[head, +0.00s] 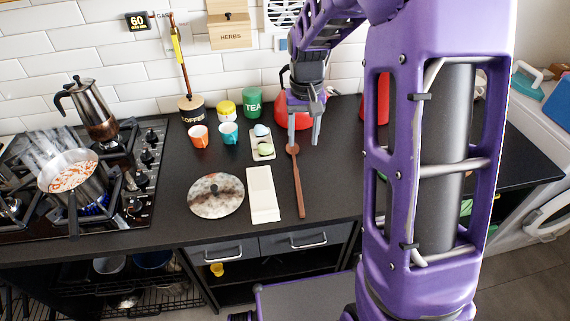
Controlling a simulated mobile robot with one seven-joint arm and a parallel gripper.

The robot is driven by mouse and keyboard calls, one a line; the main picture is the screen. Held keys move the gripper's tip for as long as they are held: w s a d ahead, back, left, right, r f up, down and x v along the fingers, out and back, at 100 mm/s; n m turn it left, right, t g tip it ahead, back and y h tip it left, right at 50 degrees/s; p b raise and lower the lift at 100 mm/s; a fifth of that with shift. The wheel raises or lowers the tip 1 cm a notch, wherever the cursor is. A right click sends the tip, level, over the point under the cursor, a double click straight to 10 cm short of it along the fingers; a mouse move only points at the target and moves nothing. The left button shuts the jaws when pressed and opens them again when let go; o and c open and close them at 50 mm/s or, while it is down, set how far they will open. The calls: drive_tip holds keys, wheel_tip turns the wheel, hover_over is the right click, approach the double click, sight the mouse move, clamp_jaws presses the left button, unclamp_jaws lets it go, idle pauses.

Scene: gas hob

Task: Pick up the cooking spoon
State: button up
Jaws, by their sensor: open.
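The cooking spoon (297,184) is long, brown and thin. It lies on the dark worktop in the head view, with its bowl end at the back and its handle running towards the front edge. My gripper (304,142) points down at the bowl end of the spoon, fingers apart and empty. In the picture the left finger overlaps the spoon's bowl end. I cannot tell how high the fingertips are above the worktop.
A white board (263,194) and a round marbled lid (216,195) lie left of the spoon. A small tray (262,153) with egg-shaped items and a red kettle (282,112) are near my gripper. The gas hob (143,195) with a steaming pan (72,178) is far left. Worktop right of the spoon is clear.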

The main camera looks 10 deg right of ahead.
hover_over(299, 191)
drive_tip(key=f, duration=0.8)
drive_tip(key=f+b, duration=0.1)
drive_tip(key=f, duration=0.3)
drive_tip(key=shift+w+d+f, duration=0.2)
drive_tip(key=shift+w, duration=0.1)
drive_tip(key=shift+s+a+f, duration=0.1)
drive_tip(key=shift+s+f, duration=0.05)
drive_tip(key=shift+f, duration=1.2)
drive_tip(key=shift+s+a+f, duration=0.1)
drive_tip(key=shift+f, duration=1.25)
drive_tip(key=shift+c, duration=0.3)
clamp_jaws()
